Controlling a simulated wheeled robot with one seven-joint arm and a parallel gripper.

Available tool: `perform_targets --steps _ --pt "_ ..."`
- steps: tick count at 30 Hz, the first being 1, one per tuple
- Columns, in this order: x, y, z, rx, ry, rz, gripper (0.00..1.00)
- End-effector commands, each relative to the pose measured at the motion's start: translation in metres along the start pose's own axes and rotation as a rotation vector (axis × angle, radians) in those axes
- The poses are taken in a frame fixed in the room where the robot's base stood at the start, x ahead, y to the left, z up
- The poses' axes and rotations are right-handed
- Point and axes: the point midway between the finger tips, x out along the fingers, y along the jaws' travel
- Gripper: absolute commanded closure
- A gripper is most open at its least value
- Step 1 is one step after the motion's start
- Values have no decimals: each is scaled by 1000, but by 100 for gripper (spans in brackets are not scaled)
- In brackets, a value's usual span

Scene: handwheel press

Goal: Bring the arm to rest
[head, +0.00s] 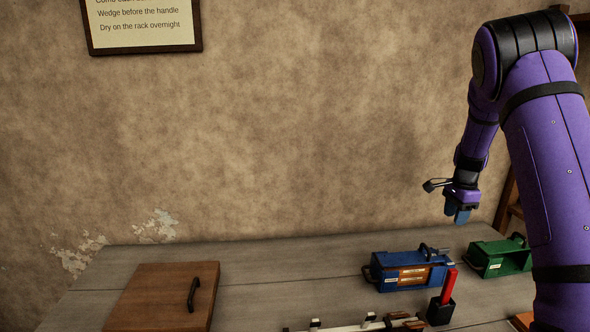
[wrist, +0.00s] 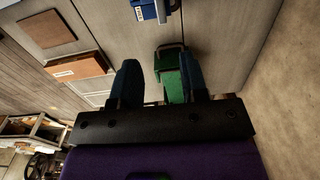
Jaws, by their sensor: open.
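My purple arm is raised at the right of the head view, its forearm hanging down. My gripper (head: 457,214) points downward in the air above the back of the table, near the blue and green boxes. In the wrist view my gripper (wrist: 160,72) has its two dark blue fingers spread apart. The green box (wrist: 177,86) shows beyond the gap between them, and nothing appears held.
The grey table (head: 255,262) carries a blue box (head: 380,272), a green box (head: 488,262), a black holder (head: 440,313) with a red wedge (head: 448,286), and a brown board (head: 150,292) with a black handle. A framed notice (head: 142,22) hangs on the wall.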

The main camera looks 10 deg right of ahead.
Motion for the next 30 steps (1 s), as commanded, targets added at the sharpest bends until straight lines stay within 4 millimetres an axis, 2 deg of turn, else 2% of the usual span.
perform_targets --steps 8,15,21,30 --pt "-81 34 52 -223 -33 -86 60" --pt "-143 81 100 -456 -35 -163 60" --pt "-184 128 137 -658 -13 -222 60" --pt "-226 209 186 -964 63 -296 60"
